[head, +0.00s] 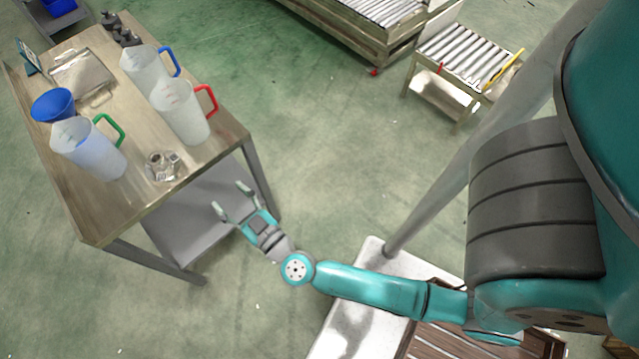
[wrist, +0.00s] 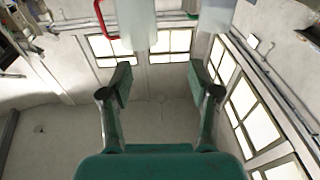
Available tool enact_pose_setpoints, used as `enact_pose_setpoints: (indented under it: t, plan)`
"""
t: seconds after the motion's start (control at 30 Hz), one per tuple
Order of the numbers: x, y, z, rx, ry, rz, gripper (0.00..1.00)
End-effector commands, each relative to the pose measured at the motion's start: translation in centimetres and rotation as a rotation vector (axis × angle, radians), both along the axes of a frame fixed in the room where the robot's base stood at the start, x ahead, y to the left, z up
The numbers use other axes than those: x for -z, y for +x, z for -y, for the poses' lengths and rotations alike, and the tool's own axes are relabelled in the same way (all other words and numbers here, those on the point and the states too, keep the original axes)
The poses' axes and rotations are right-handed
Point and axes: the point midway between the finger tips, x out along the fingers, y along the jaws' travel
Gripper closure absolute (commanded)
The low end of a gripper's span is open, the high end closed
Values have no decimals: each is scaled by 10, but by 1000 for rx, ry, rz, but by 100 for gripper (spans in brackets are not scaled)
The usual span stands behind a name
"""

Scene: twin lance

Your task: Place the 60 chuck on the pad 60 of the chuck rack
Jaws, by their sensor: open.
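A silver metal piece (head: 162,165), which looks like a chuck, sits on the wooden table (head: 110,205) near its right edge. No number can be read on it. My gripper (head: 230,197) is open and empty, out in the air beyond that edge, to the lower right of the metal piece and apart from it. In the wrist view my open gripper (wrist: 160,78) has nothing between its fingers. I cannot make out a chuck rack or a pad 60 in either view.
Measuring jugs with a green handle (head: 108,130), a red handle (head: 207,100) and a blue handle (head: 172,60) stand close behind the metal piece. A blue funnel (head: 53,105) and a metal tray (head: 82,72) lie farther left. Roller conveyors (head: 465,55) stand at back right.

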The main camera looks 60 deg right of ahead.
Motion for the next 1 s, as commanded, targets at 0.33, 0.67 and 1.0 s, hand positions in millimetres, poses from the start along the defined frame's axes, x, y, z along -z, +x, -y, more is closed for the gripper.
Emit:
enact_pose_setpoints:
  t: [0.33,0.67,1.0]
  plan:
    - [-18,-131,11,-127,-21,-36,38]
    - [-43,-235,1,-231,5,-196,38]
    - [-66,-297,-6,-255,48,-362,38]
